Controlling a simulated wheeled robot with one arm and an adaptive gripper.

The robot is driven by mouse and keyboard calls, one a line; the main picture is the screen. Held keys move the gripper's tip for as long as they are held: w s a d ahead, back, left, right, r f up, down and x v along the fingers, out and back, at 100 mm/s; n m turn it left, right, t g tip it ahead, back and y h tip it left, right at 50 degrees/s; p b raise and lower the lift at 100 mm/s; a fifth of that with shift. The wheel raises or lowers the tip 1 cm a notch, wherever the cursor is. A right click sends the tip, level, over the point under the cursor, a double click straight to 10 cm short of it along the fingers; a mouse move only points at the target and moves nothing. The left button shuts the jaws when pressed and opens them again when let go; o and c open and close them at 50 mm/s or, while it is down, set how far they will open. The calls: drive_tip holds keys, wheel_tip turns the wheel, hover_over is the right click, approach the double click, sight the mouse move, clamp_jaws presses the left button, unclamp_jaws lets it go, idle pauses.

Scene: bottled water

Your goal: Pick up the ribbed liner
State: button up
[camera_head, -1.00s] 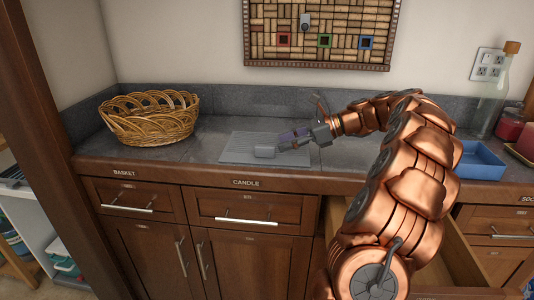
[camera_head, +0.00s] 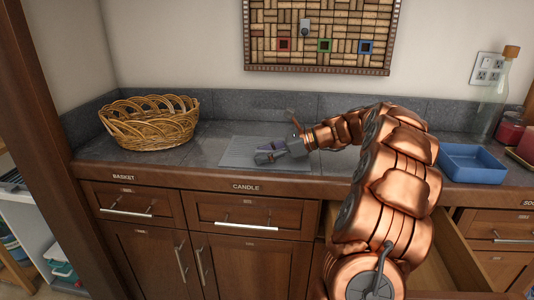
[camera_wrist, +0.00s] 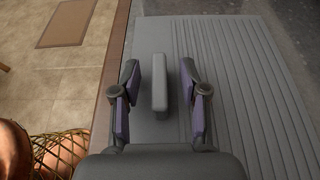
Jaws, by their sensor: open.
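The ribbed liner (camera_head: 237,153) is a flat grey mat lying on the dark counter near its front edge. In the wrist view the liner (camera_wrist: 255,90) shows long parallel ribs on its right side and a smooth strip on its left. A raised grey block (camera_wrist: 159,82) stands on the smooth strip. My gripper (camera_wrist: 160,76) is open, with one purple-padded finger on each side of the block and a gap on both sides. In the head view my gripper (camera_head: 264,156) is low over the liner and hides part of it and the block.
A wicker basket (camera_head: 150,125) stands left of the liner. A blue tray (camera_head: 472,165), a corked bottle (camera_head: 490,100) and red jars (camera_head: 510,127) are at the right. An open drawer (camera_head: 440,262) juts out below my arm. A corkboard (camera_head: 320,35) hangs above the counter.

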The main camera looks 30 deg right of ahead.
clamp_jaws()
idle(0.6)
